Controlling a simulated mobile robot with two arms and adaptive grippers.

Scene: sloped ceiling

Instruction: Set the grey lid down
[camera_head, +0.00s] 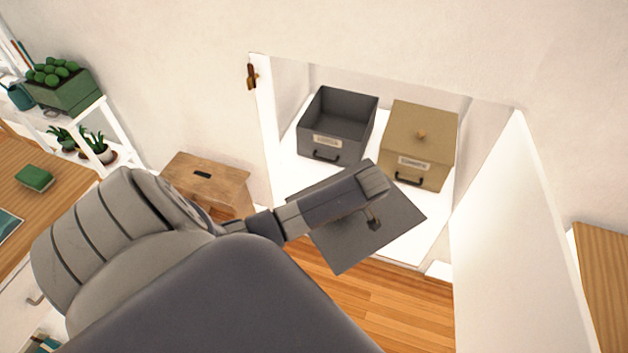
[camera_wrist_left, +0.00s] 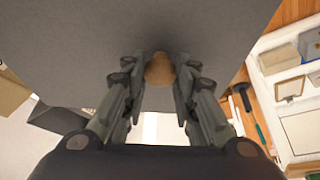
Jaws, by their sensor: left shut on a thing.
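The grey lid (camera_head: 345,248) is a flat dark square plate, held up in front of the white cupboard. My left gripper (camera_head: 373,220) is over the lid. In the left wrist view the lid (camera_wrist_left: 85,45) fills the upper part, and the fingers (camera_wrist_left: 158,72) are shut on its round brown knob (camera_wrist_left: 159,68). A dark grey box (camera_head: 334,127) with a label and handle stands open and empty in the cupboard. To its right stands a tan box (camera_head: 427,170) covered by its own tan lid (camera_head: 405,120) with a knob. My right gripper is not in view.
The white cupboard floor (camera_head: 408,245) shows bare in front of the boxes, partly hidden by the lid. An open white door (camera_head: 510,230) stands at the right. A wooden stool (camera_head: 207,176) is left of the cupboard. A plant shelf (camera_head: 122,135) stands farther left.

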